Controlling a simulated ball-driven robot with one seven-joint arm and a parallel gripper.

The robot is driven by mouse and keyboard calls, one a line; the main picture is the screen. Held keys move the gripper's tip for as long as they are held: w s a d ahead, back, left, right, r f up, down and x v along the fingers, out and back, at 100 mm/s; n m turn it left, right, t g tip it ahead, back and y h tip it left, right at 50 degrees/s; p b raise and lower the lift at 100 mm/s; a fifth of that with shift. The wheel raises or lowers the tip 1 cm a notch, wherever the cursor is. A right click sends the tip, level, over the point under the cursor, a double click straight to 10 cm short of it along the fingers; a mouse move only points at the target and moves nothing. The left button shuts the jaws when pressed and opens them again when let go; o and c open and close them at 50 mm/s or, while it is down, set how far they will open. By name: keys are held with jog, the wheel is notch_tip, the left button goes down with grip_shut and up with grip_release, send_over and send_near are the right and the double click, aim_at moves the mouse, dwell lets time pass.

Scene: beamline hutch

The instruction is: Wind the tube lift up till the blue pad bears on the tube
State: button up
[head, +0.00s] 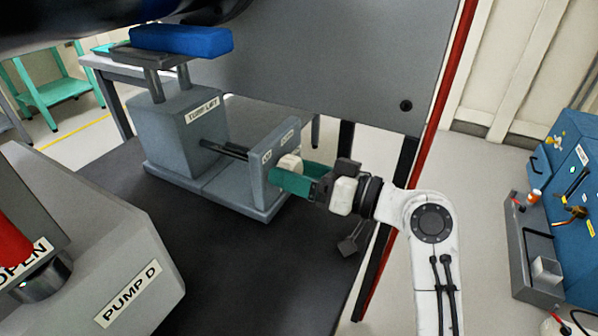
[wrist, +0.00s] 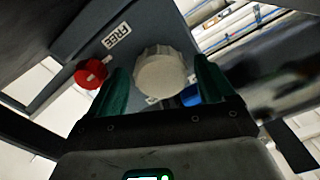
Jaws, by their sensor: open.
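The tube lift (head: 165,135) is a grey box on a base plate, labelled TUBE LIFT. Its blue pad (head: 180,41) sits on posts above the box, just under the dark tube (head: 100,20) at the top edge. Whether pad and tube touch I cannot tell. A cream ridged knob (wrist: 160,72) stands on the lift's end plate; in the head view (head: 290,163) it is partly hidden by my gripper (head: 284,174). My gripper's teal fingers (wrist: 163,78) are open, one on either side of the knob. Whether they touch it is unclear.
A red knob (wrist: 91,74) beside a FREE label is close to the left finger. A grey panel (head: 320,65) rises behind the lift. A PUMP D housing (head: 90,250) stands front left, and a blue cabinet (head: 575,215) is at right. The dark bench in front is clear.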

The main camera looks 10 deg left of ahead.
jog(key=p+v, duration=0.1)
jog(key=v, duration=0.9)
jog(key=shift+s+d+p, duration=0.15)
jog(key=shift+d+p, duration=0.2)
jog(key=shift+d, duration=0.05)
